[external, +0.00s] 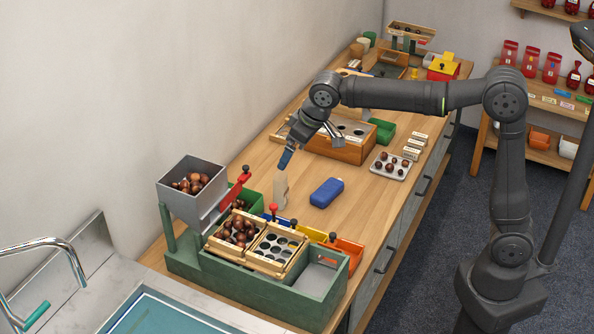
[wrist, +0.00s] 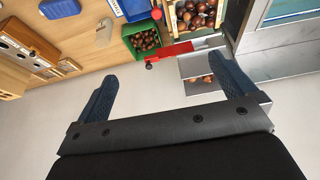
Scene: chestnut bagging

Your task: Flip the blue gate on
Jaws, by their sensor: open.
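A green sorting machine (external: 205,262) stands at the near end of the bench with a grey hopper (external: 190,207) of chestnuts. A blue part (external: 267,217), mostly hidden behind the wooden trays, shows beside a red-knobbed lever (external: 273,208); I cannot tell whether it is the gate or a bin. In the wrist view a blue bin-like part (wrist: 134,9) with a white label is at the top, beside a red knob (wrist: 156,13). My gripper (external: 287,158) is open and empty, above the bench behind the hopper; its two blue fingers (wrist: 169,74) are spread apart in the wrist view.
Wooden trays (external: 257,241), a green bin (wrist: 145,43), yellow and orange bins (external: 347,252) crowd the machine. A blue box (external: 326,192) and a beige object (external: 281,190) stand on the bench.

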